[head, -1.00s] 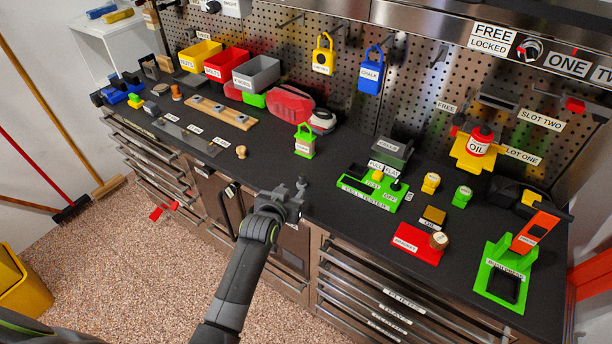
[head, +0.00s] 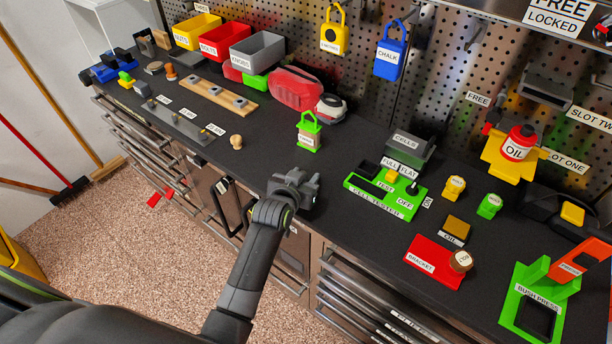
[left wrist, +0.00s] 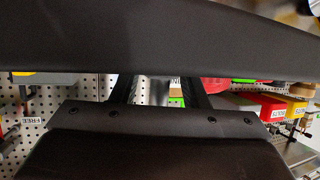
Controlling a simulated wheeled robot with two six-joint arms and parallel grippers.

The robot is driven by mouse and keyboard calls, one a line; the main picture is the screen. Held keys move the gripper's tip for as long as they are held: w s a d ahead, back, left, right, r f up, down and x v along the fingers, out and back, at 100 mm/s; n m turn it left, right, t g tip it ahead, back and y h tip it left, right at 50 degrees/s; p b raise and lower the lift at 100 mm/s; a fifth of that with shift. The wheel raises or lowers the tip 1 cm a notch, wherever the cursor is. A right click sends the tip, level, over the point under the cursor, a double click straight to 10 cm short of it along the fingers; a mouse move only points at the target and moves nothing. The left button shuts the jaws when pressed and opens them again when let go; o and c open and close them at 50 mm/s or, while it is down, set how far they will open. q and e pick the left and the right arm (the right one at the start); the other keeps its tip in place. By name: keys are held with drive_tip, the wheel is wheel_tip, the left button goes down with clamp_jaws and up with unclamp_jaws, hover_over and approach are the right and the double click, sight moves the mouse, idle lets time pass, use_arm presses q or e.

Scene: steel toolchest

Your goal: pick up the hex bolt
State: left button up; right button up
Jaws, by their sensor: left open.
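I cannot make out the hex bolt for certain in either view. A grey plate (head: 180,121) with several white labels lies at the left of the dark worktop, with small studs on it too small to identify. The red bin (head: 224,43) labelled BOLTS stands behind it, its contents not clear. My left gripper (head: 308,184) is over the worktop's front edge, to the right of the plate, open with nothing seen in it. Its dark fingers (left wrist: 160,90) show in the left wrist view, largely covered by dark parts. My right gripper is not in view.
A wooden knob (head: 236,142) stands left of my gripper, and a green-framed lock (head: 309,133) behind it. The green cell tester (head: 385,198) is to its right. The red bracket base (head: 433,262) and green bush press (head: 533,300) are further right. Bare worktop lies around the gripper.

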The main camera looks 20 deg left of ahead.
use_arm(q)
drive_tip(key=shift+s, duration=0.3)
drive_tip(key=shift+s+r, duration=0.15)
drive_tip(key=shift+s, duration=0.1)
drive_tip(key=shift+c, duration=1)
drive_tip(key=c, duration=0.5)
drive_tip(key=shift+c, duration=0.8)
drive_tip(key=shift+w+r, duration=0.1)
drive_tip(key=shift+r, duration=0.1)
clamp_jaws()
wheel_tip(320, 180, up, 8)
drive_tip(key=shift+r+b, duration=0.2)
drive_tip(key=shift+b, duration=0.35)
drive_tip(key=shift+r, duration=0.6)
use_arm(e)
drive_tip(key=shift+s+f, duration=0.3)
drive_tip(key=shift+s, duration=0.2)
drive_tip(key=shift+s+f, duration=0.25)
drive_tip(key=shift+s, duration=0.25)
